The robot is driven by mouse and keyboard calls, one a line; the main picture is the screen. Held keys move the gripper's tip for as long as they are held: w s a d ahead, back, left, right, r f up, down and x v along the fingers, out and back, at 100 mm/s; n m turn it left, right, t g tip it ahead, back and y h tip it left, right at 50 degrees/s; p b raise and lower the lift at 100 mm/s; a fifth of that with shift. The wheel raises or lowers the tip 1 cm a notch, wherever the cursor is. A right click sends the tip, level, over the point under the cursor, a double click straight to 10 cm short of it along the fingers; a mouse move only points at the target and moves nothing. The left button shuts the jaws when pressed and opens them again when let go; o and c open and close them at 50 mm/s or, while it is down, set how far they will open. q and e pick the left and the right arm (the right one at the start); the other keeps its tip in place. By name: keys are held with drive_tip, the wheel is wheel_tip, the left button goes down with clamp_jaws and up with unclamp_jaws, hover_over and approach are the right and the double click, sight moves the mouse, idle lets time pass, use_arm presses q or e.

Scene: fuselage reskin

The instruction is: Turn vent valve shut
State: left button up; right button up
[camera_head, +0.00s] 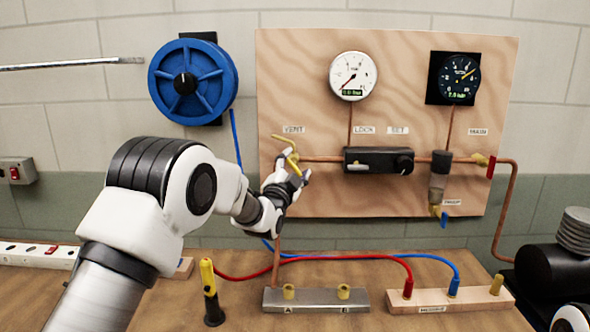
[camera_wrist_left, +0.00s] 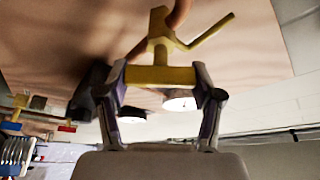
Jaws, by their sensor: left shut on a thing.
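The vent valve (camera_head: 291,141) is yellow and sits on the left part of the wooden panel, under the VENT label, on a copper pipe. My left gripper (camera_head: 288,170) is at this valve. In the left wrist view, my left gripper (camera_wrist_left: 162,82) is shut on a yellow crossbar of the valve (camera_wrist_left: 160,75), with one finger at each end. A thin yellow lever (camera_wrist_left: 212,31) slants up and right from the valve body. The gripper hides part of the valve in the head view. My right gripper is not in view.
The panel (camera_head: 320,195) also carries a white gauge (camera_head: 353,76), a dark gauge (camera_head: 459,77), a black lock box (camera_head: 378,161) and a red-handled main valve (camera_head: 491,166). A blue hose reel (camera_head: 193,82) hangs left. Red (camera_head: 340,257) and blue hoses cross the bench.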

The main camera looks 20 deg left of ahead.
use_arm(q)
drive_tip(key=m+g+h, duration=0.1)
drive_tip(key=m, duration=0.3)
drive_tip(key=shift+f, duration=0.1)
drive_tip(key=shift+m+g+b, duration=0.5)
drive_tip(key=shift+m+g, duration=0.3)
drive_tip(key=shift+m, duration=1.3)
drive_tip(key=shift+w, duration=0.1)
drive_tip(key=o, duration=0.9)
drive_tip(key=shift+o, duration=1.3)
drive_tip(key=shift+a, duration=0.1)
drive_tip(key=shift+a+f, duration=0.1)
